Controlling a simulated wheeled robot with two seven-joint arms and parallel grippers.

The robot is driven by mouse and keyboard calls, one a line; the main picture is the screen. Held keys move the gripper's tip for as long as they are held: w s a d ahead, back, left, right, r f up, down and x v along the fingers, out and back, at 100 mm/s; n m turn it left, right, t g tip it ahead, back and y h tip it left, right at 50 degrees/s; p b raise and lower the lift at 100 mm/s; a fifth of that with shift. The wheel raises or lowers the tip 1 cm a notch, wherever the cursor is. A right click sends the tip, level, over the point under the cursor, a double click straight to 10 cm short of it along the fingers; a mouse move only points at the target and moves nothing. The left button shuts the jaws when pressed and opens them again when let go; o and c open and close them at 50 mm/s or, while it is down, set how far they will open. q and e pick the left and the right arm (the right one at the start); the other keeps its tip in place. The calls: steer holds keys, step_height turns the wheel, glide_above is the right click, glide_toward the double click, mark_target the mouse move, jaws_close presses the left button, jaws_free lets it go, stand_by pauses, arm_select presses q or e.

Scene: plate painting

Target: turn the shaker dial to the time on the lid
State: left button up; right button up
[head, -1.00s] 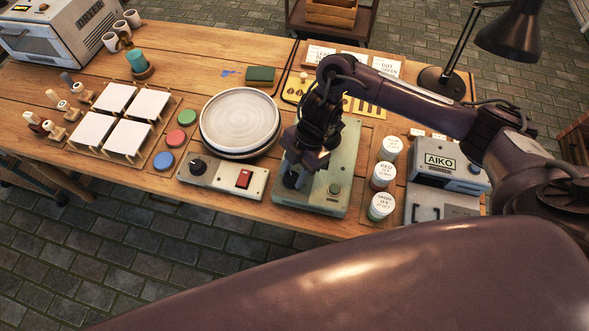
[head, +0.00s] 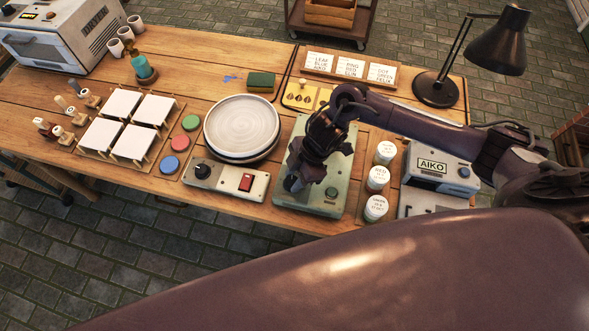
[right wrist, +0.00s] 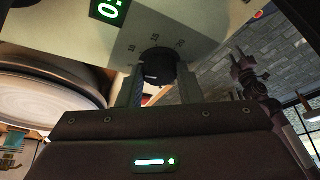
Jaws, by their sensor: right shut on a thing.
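Printed numbers surround the dial; a green display (right wrist: 109,10) is partly cut off. Three white-lidded jars (head: 375,208) stand right of the shaker; their lid print is too small to read surely. A purple arm-like shape at right may be my left arm (right wrist: 262,90).
Left of the shaker are a control box with a red switch (head: 246,182) and a round plate (head: 242,125) on a wheel. The AIKO box (head: 437,168) and a desk lamp (head: 436,90) are at the right. White tiles (head: 133,144) stand at the left.

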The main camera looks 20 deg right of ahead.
steer(key=m+p, duration=0.1)
steer(key=m+t+p, duration=0.1)
steer(key=m, duration=0.1)
steer(key=shift+s+r+p, duration=0.1)
steer(key=shift+r+p, duration=0.1)
steer(key=shift+p, duration=0.15)
steer(key=shift+f+m+t+p, duration=0.1)
steer(key=shift+m+t+p, duration=0.3)
steer(key=shift+m+p, duration=0.2)
steer(key=shift+a, duration=0.1)
steer(key=o, duration=1)
steer(key=shift+f, duration=0.1)
steer(key=v, duration=0.8)
steer(key=shift+a+b, duration=0.1)
steer(key=shift+b, duration=0.2)
